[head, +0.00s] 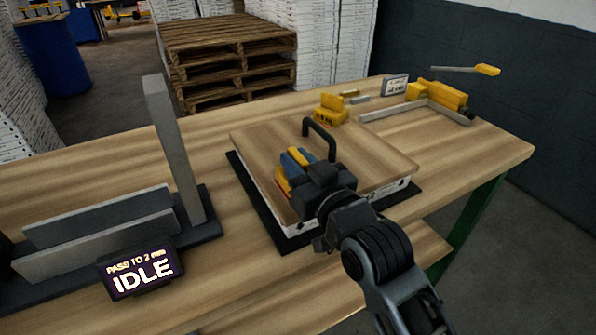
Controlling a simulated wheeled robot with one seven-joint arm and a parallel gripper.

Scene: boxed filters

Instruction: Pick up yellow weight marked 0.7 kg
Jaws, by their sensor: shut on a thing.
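My gripper (292,170) is over the wooden-topped block on the bench, pointing away from me and to the left. A yellow piece (298,156) shows between its dark blue-grey fingers, and a yellow-orange bit (282,182) shows at their lower left. The gripper is shut on this yellow thing, which I take to be the yellow weight. The gripper hides most of it, and no 0.7 kg marking can be read. I cannot tell whether it touches the wooden top (385,165). Another yellow block (330,112) stands behind the wooden top.
A black handle (322,135) rises close behind my gripper. A grey gauge with a tall upright post (175,150) and an IDLE display (140,272) stand at left. A yellow clamp (438,95) with a lever is at back right. The bench's right end is clear.

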